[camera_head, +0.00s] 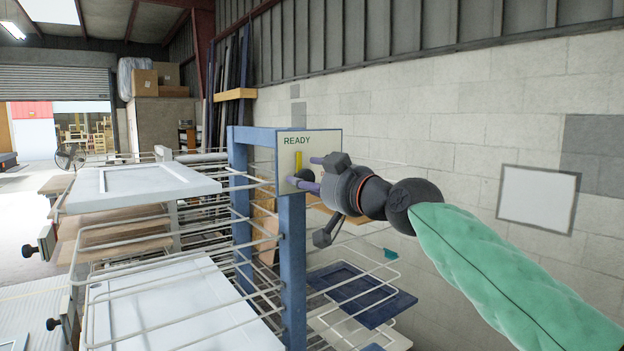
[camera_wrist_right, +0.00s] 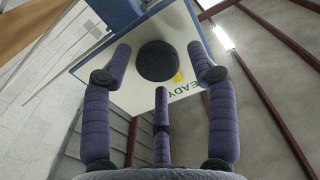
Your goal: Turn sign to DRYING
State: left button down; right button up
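The sign (camera_head: 325,145) is a cream plate on top of a blue post, with READY printed at its upper left. A yellow marker (camera_head: 298,161) stands below the word. A dark round knob (camera_head: 307,174) sits on the plate, partly hidden by my fingers; the wrist view shows it whole (camera_wrist_right: 157,61). My right gripper (camera_head: 304,171) is at the front of the sign. In the wrist view its purple padded fingers (camera_wrist_right: 160,65) are spread around the knob, with gaps visible at both sides. I cannot tell how deep they reach. My left gripper is not in view.
A rack (camera_head: 240,210) with wire shelves and a blue frame stands below and left of the sign. White panels (camera_head: 135,185) lie on it; a dark blue panel (camera_head: 362,296) lies lower right. A block wall (camera_head: 450,140) with a white board (camera_head: 537,198) is behind my arm.

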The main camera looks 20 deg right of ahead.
jog(key=shift+d, duration=0.1)
jog(key=c, duration=0.7)
jog(key=shift+r, duration=0.1)
